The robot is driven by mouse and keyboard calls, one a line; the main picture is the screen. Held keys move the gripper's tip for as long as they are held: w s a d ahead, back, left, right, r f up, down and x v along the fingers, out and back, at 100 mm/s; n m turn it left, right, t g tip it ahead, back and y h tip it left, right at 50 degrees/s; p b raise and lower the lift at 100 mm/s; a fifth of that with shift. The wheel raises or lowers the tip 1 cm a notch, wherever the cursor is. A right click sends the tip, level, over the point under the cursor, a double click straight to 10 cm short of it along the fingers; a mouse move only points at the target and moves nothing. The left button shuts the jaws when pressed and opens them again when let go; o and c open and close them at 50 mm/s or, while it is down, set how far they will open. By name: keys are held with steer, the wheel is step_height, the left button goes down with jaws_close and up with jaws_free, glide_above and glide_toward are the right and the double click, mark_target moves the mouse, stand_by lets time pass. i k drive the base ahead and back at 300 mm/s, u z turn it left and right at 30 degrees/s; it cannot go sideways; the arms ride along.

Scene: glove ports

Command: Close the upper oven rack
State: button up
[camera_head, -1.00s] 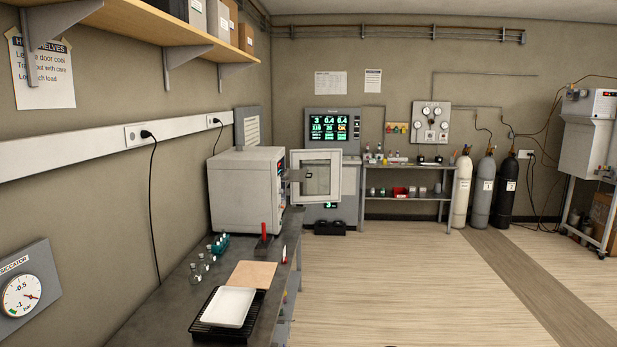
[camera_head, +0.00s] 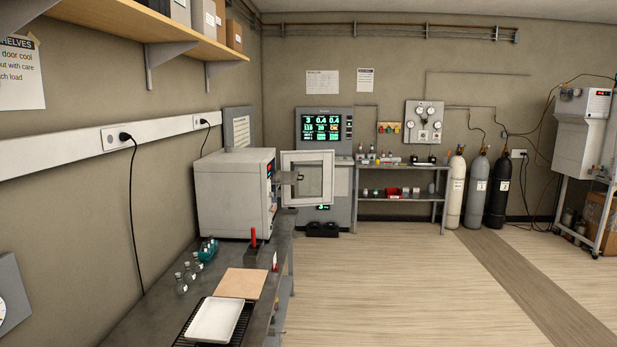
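A white box-shaped oven (camera_head: 226,197) stands on the far end of the grey bench at the left. Its door (camera_head: 309,178), with a window in it, is swung open to the right. A small dark flat piece (camera_head: 285,177) sticks out at the oven's front, between the body and the door; I cannot tell if it is the upper rack. The inside of the oven is hidden, as I see the body mostly from the side. My gripper is not in view.
The bench (camera_head: 141,317) holds a white tray (camera_head: 215,320) on a black wire rack, a tan board (camera_head: 241,283), small flasks (camera_head: 188,276) and a red-handled item (camera_head: 253,238). A shelf table (camera_head: 400,197) and gas cylinders (camera_head: 476,190) stand behind. The floor (camera_head: 400,280) right of the bench is clear.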

mark_target(283, 179)
steer(key=z, duration=0.4)
steer(key=i, duration=0.75)
steer(key=z, duration=0.6)
steer(key=i, duration=1.75)
steer(key=u, duration=0.6)
steer(key=i, duration=0.6)
steer(key=u, duration=0.9)
steer(key=i, duration=0.75)
steer(key=u, duration=0.45)
steer(key=k, duration=0.6)
steer(key=u, duration=0.05)
